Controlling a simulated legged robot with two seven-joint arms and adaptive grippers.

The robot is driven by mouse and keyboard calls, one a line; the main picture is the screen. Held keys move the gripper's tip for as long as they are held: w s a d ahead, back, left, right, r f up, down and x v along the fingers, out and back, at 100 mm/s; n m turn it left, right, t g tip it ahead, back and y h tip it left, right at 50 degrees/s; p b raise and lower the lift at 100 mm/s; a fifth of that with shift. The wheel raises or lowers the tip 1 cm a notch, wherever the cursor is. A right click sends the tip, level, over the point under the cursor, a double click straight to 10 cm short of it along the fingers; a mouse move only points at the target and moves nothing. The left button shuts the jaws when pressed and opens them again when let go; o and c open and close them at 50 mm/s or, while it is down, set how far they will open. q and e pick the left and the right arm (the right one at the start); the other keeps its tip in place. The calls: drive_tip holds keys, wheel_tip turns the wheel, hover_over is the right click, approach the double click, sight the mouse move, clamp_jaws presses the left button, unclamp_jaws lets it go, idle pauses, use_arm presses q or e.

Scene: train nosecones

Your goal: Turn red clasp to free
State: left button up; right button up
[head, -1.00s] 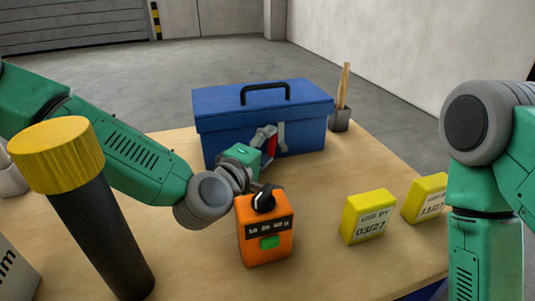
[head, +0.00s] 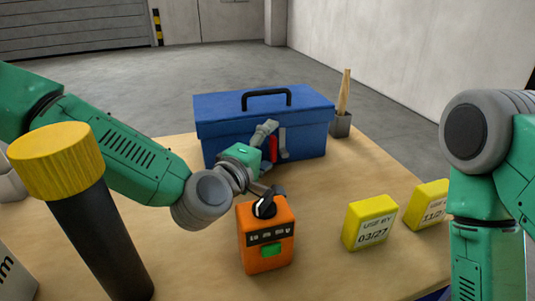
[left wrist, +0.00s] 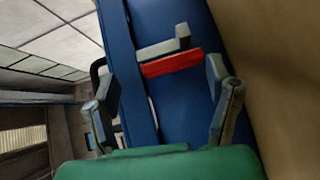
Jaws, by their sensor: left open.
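The blue toolbox (head: 225,125) stands on the table with its lid down and a black handle on top. Its red clasp (head: 272,149) is on the front face beside a grey bracket (head: 283,143). My left gripper (head: 266,160) is in front of that face, its fingers spread one above the other. In the left wrist view the red clasp (left wrist: 172,64) lies ahead of the gap between the open fingers (left wrist: 165,95), next to the grey bracket (left wrist: 163,46). Nothing is held; contact cannot be told. My right gripper is out of view.
An orange device (head: 266,250) with a black knob stands just below my left gripper. Two yellow blocks (head: 370,222) (head: 427,205) stand at right. A black cylinder with a yellow cap (head: 55,160) is at left. A grey holder (head: 341,124) stands beside the toolbox.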

use_arm(q)
wheel_tip(320, 180, up, 8)
drive_tip(key=shift+d, duration=0.2)
drive_tip(key=shift+a, duration=0.1)
